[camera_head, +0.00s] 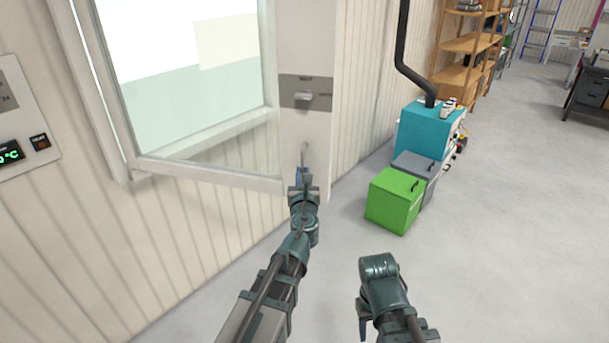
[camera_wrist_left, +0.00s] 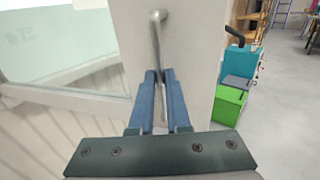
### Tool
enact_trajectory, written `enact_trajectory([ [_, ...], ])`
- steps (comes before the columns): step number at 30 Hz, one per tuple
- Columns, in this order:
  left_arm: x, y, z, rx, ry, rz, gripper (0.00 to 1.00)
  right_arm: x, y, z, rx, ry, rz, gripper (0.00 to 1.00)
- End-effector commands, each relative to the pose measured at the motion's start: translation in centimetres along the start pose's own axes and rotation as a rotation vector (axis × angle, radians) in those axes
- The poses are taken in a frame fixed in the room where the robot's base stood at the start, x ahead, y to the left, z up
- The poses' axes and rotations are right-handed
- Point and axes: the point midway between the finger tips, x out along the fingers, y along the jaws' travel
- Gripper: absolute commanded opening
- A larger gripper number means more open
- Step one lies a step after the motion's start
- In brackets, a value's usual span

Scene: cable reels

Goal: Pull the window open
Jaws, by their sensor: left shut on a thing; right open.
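The window (camera_head: 190,172) is a white-framed glass sash in the wall at the left. Its lower edge stands out from the wall at an angle, so it looks ajar. A grey handle bar (camera_wrist_left: 158,40) stands on the wide white stile at its right; its upper end also shows in the head view (camera_head: 304,150). My left gripper (camera_head: 303,172) is at this handle. In the left wrist view its blue fingers (camera_wrist_left: 160,82) are closed around the bar's lower part, which they partly hide.
A latch plate with a knob (camera_head: 303,95) sits higher on the stile. A green box (camera_head: 394,200), a grey box (camera_head: 416,168) and a teal machine with a black pipe (camera_head: 424,130) stand along the wall. A control panel (camera_head: 22,125) is at the left. Open floor lies right.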

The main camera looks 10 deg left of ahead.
Motion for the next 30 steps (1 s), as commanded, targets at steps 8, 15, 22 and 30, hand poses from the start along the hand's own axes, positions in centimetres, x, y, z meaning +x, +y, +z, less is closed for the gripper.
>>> enact_trajectory([
  [8,0.15,1.01,0.06,0.003,-0.001,0.027,0.18,-0.04,0.01,0.01,0.0,0.0,0.0,0.5],
  [15,0.13,0.86,0.03,0.001,0.0,0.023,0.44,-0.02,0.0,0.01,0.0,0.0,0.0,0.5],
  [22,0.09,0.68,0.0,0.001,0.0,0.019,0.44,0.0,0.0,0.01,0.0,0.0,0.0,0.5],
  [30,0.07,0.55,-0.01,0.0,0.0,0.016,0.44,0.01,0.0,0.01,0.0,0.0,0.0,0.5],
])
